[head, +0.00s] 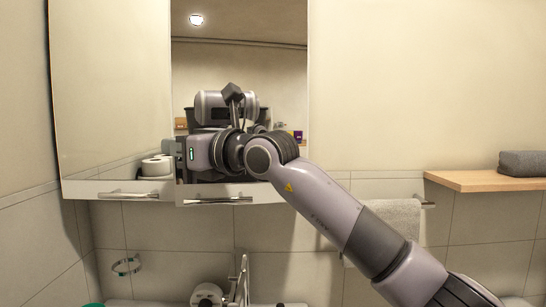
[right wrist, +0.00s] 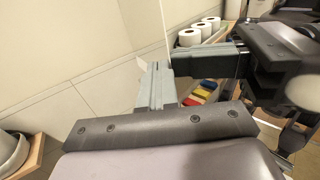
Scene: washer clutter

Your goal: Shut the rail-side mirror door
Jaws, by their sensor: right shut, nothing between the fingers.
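The rail-side mirror door (head: 285,85) is the right-hand panel of the wall cabinet, on the towel rail's side. It stands shut or nearly shut; I cannot tell whether a small gap remains. Its bar handle (head: 218,200) is on the lower white strip. My right gripper (head: 176,162) is at the door's left edge, by the seam between the doors. In the right wrist view its fingers (right wrist: 154,88) are together and empty, close to their mirror reflection. I cannot tell whether they touch the glass. My left gripper is not in view.
The other mirror door (head: 110,80) is on the left, with a handle (head: 128,194). Reflections break at the seam. A tap (head: 243,278) stands below. A towel (head: 393,220) hangs at right, near a wooden shelf (head: 470,181) with a rolled grey towel (head: 523,163).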

